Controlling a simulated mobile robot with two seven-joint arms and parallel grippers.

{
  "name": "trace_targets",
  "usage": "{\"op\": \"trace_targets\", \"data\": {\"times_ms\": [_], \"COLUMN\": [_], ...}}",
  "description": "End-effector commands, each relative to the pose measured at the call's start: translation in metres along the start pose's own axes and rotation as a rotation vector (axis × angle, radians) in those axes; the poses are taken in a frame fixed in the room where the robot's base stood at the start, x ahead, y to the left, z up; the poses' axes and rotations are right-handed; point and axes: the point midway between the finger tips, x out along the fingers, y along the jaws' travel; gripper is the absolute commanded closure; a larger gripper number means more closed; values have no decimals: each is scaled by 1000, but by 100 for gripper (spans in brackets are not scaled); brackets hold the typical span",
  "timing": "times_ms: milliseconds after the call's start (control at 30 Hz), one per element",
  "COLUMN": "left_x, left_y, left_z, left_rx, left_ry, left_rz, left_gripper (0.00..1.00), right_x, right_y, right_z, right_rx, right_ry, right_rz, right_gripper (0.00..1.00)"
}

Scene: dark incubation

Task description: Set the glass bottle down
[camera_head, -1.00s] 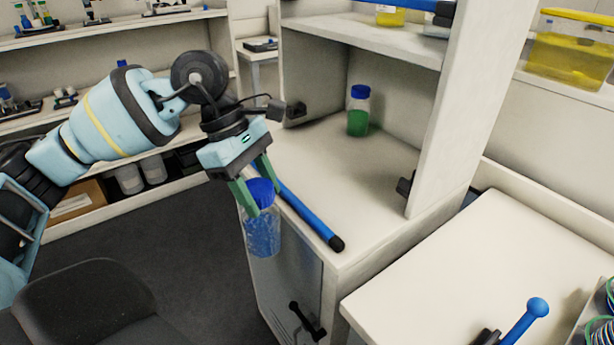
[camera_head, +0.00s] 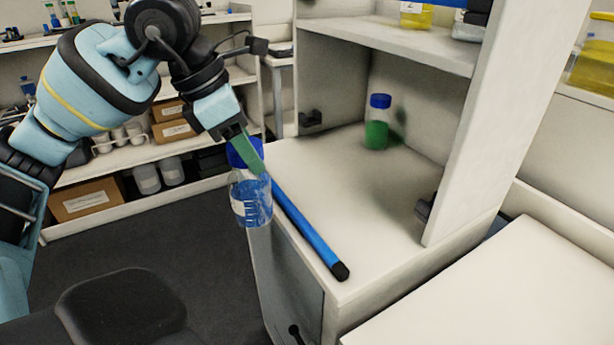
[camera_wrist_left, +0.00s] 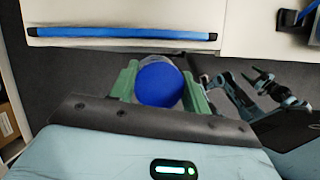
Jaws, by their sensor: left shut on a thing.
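A glass bottle (camera_head: 251,203) with a blue cap and clear blue-tinted body is held by my left gripper (camera_head: 246,152). The gripper's green fingers are shut around the cap and neck. The bottle hangs upright in the air, in front of the left front edge of the white cabinet shelf (camera_head: 350,215). In the left wrist view its blue cap (camera_wrist_left: 160,84) sits between the two green fingers. A blue bar (camera_head: 308,232) with black ends runs along the shelf's front edge, right of the bottle.
A bottle with green liquid (camera_head: 377,124) stands at the back of the shelf. The shelf between it and the bar is clear. A white upright panel (camera_head: 490,130) bounds the right side. A dark chair (camera_head: 120,308) stands at lower left.

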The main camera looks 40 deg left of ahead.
Motion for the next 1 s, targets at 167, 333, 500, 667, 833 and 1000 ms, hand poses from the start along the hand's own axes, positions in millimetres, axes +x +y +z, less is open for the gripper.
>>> {"op": "trace_targets", "data": {"times_ms": [167, 333, 500, 667, 833, 1000], "left_x": [7, 20, 34, 46, 55, 58], "left_y": [13, 32, 54, 72, 84, 87], "left_z": [18, 42, 68, 89, 103, 106], "left_rx": [1, 2, 1, 1, 3, 3], "left_ry": [-4, -5, -6, -4, -5, -4], "left_rz": [-2, -2, -2, -2, -1, 0], "left_gripper": [100, 100, 100, 100, 100, 100], "right_x": [-3, -5, -8, -11, -12, -12], "right_y": [0, 0, 0, 1, 1, 1], "right_z": [-6, -13, -17, -19, -18, -18], "right_rx": [-1, -2, -3, -3, -5, -6], "right_ry": [9, 20, 27, 28, 27, 26], "right_rz": [1, 2, 3, 3, 4, 4], "right_gripper": [31, 31, 31, 31, 31, 31]}}
